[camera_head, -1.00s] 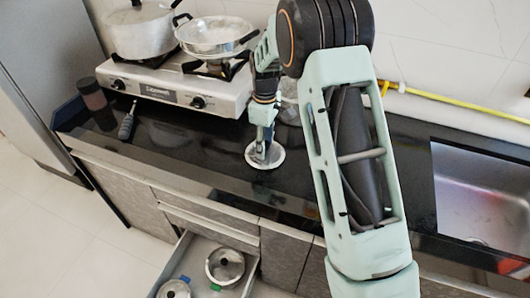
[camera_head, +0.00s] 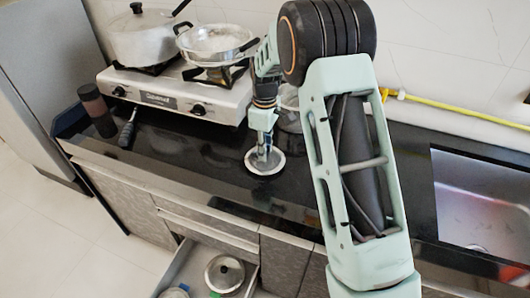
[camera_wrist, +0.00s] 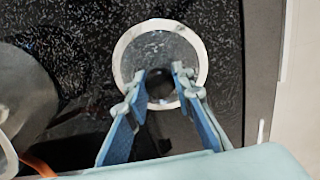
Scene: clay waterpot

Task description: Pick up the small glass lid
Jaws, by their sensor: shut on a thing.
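The small glass lid (camera_head: 278,167) is a clear disc with a pale rim on the black counter, right of the stove. In the wrist view the lid (camera_wrist: 199,55) shows its round pale rim and a dark knob in the middle. My gripper (camera_head: 265,152) points down over the lid in the head view. In the wrist view my gripper (camera_wrist: 158,82) has its two fingertips on either side of the dark knob, shut on it. Whether the lid touches the counter or is slightly above it, I cannot tell.
A white gas stove (camera_head: 215,103) with a lidded pot (camera_head: 143,40) and a pan (camera_head: 212,42) stands at the back left. A dark bottle (camera_head: 95,105) is at its left. The sink (camera_head: 480,195) is at right. An open drawer (camera_head: 188,268) holds lids below the counter.

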